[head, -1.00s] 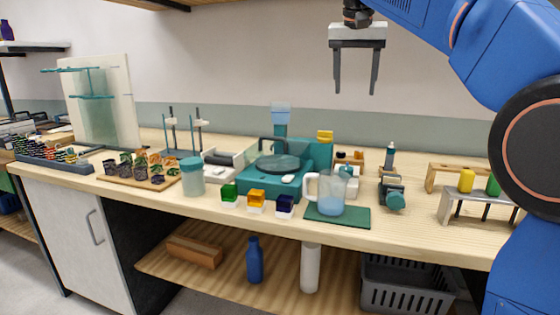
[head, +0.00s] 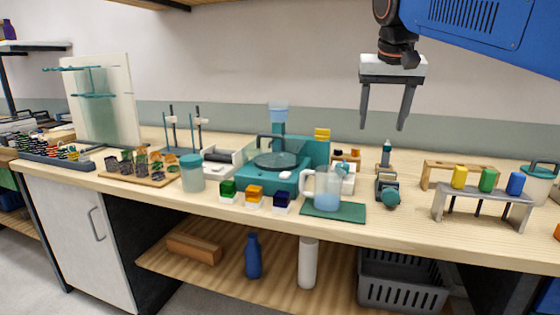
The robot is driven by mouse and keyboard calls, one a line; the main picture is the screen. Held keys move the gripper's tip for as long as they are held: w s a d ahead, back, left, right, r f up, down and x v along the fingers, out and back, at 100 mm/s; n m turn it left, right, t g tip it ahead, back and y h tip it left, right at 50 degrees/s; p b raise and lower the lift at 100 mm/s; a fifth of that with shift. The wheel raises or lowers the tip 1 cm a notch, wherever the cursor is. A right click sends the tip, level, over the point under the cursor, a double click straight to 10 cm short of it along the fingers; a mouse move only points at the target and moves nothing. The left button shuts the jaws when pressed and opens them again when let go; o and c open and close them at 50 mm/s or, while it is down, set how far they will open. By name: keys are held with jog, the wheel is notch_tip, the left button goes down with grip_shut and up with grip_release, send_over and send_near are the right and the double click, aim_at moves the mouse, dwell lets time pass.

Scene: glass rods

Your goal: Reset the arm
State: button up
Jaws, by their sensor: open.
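My gripper (head: 387,126) hangs in the air at the upper right of the head view, fingers pointing down. Its two dark fingers are apart with nothing between them. It is well above the wooden bench (head: 400,225) and touches nothing. My blue arm comes in from the top right corner.
Below stand a clear jug (head: 327,187) on a green mat (head: 334,212), a teal device (head: 270,180), a lidded jar (head: 192,174) and a grey rack (head: 490,200) with coloured pieces. Several small coloured blocks line the front edge. The air around my gripper is clear.

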jog(key=s+d+f+n, duration=0.1)
jog(key=s+d+f, duration=0.1)
jog(key=s+f, duration=1.1)
jog(key=s+d+f+n+y, duration=0.1)
jog(key=s+d+f, duration=0.2)
jog(key=s+f, duration=1.1)
notch_tip(320, 180, down, 8)
jog(key=shift+s+r+t, duration=0.15)
jog(key=shift+r+t, duration=0.1)
jog(key=shift+t, duration=0.05)
